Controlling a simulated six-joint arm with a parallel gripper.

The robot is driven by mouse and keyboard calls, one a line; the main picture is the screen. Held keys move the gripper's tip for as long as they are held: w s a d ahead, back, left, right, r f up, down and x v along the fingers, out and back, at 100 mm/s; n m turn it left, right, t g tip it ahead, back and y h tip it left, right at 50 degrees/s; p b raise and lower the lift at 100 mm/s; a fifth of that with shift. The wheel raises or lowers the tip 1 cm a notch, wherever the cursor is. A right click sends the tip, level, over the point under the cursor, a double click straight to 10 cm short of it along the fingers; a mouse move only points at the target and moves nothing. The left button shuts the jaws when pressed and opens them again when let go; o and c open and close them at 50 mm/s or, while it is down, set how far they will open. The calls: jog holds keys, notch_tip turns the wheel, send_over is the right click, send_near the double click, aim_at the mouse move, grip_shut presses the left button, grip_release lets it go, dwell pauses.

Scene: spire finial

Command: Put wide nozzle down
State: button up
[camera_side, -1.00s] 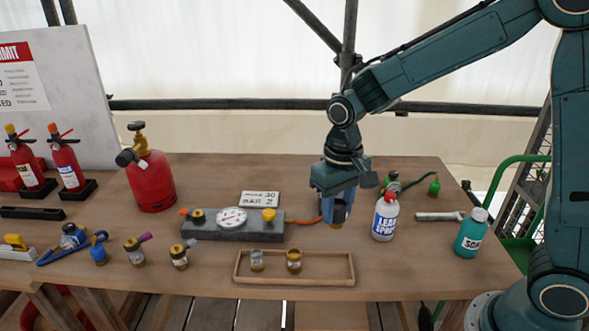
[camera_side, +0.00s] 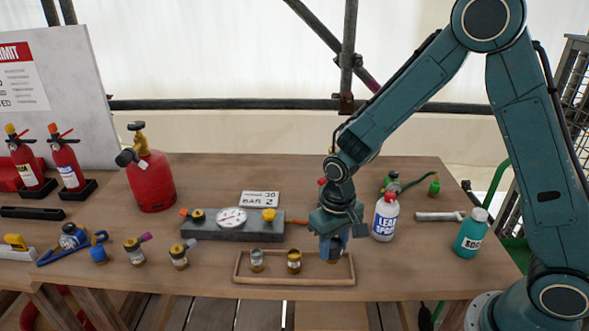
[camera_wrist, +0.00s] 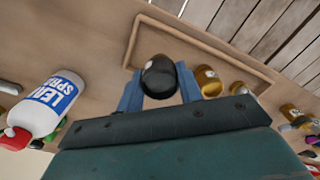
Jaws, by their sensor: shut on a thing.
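My gripper (camera_side: 331,249) is over the right end of a shallow wooden tray (camera_side: 262,280). It is shut on the wide nozzle (camera_wrist: 159,76), which shows dark and round between the blue fingers in the wrist view. In the side view the fingers mostly hide the nozzle, and I cannot tell whether it touches the tray floor. Two brass-and-grey nozzles stand in the tray: one at the left (camera_side: 257,261) and one at the middle (camera_side: 294,261). The tray's rim also shows in the wrist view (camera_wrist: 190,30).
A white leak spray bottle (camera_side: 385,216) stands just right of my gripper. A grey block with a gauge (camera_side: 232,218) lies behind the tray. Torch parts (camera_side: 134,251) lie to the left.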

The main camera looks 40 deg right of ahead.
aim_at(333, 256)
jog(key=shift+f, duration=1.65)
jog(key=shift+f, duration=0.1)
jog(key=o, duration=1.1)
notch_tip(333, 256, up, 11)
jog(key=shift+f, duration=0.2)
jog(key=shift+r, duration=0.85)
